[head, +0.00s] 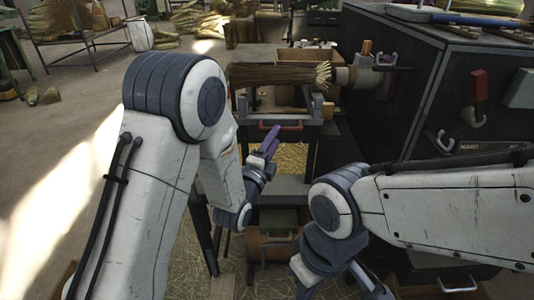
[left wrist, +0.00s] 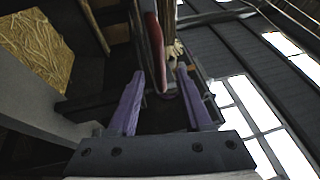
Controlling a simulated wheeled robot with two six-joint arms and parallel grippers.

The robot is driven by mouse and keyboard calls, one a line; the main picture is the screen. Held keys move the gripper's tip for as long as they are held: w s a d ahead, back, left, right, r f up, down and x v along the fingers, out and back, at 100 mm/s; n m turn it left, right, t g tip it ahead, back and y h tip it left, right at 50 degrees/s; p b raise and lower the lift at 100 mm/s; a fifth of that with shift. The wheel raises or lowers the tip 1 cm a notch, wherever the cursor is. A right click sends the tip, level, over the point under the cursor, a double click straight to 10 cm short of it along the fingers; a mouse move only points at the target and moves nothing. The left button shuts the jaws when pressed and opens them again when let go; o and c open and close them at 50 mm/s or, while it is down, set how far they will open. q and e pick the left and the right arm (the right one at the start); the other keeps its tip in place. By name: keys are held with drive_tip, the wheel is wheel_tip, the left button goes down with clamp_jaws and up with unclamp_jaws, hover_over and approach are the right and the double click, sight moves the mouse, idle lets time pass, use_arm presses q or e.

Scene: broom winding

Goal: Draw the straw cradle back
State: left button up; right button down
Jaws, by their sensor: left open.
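The straw cradle (head: 316,108) is a grey frame with a red handle (head: 280,125) on its front. A bundle of straw (head: 275,74) lies across it, its cut end toward the winding head on the right. My left gripper (head: 272,140) has purple fingers and is just in front of and below the handle. In the left wrist view the fingers (left wrist: 160,74) are spread, with the red handle (left wrist: 154,45) ahead between their tips; I cannot tell if they touch it.
A dark machine cabinet (head: 395,95) with hooks and red and grey fittings stands to the right. Below the cradle are a grey shelf and a wooden drawer (head: 275,248). A rack with brooms (head: 75,25) is at the back left.

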use_arm(q)
drive_tip(key=p+v, duration=0.6)
drive_tip(key=shift+s, duration=0.15)
idle(0.5)
drive_tip(key=s+d+r+n+g+y+p, duration=0.25)
drive_tip(key=s+d+n+g+p, duration=0.35)
drive_tip(key=g, duration=0.3)
drive_tip(key=s+a+r+n+g+y+p, duration=0.1)
drive_tip(key=s+a+r+n+g, duration=0.1)
drive_tip(key=s, duration=0.5)
drive_tip(key=s+a+r+n+g+y+p, duration=0.1)
drive_tip(key=s+a+r+n+g, duration=0.1)
drive_tip(key=s, duration=0.6)
drive_tip(key=s+a+r+n+g+y+p, duration=0.1)
drive_tip(key=s+r+n+g, duration=0.3)
drive_tip(key=s, duration=0.4)
drive_tip(key=shift+a+r+n+g+p, duration=0.15)
drive_tip(key=shift+a+n+g+p, duration=0.2)
drive_tip(key=shift+a+n+g, duration=0.5)
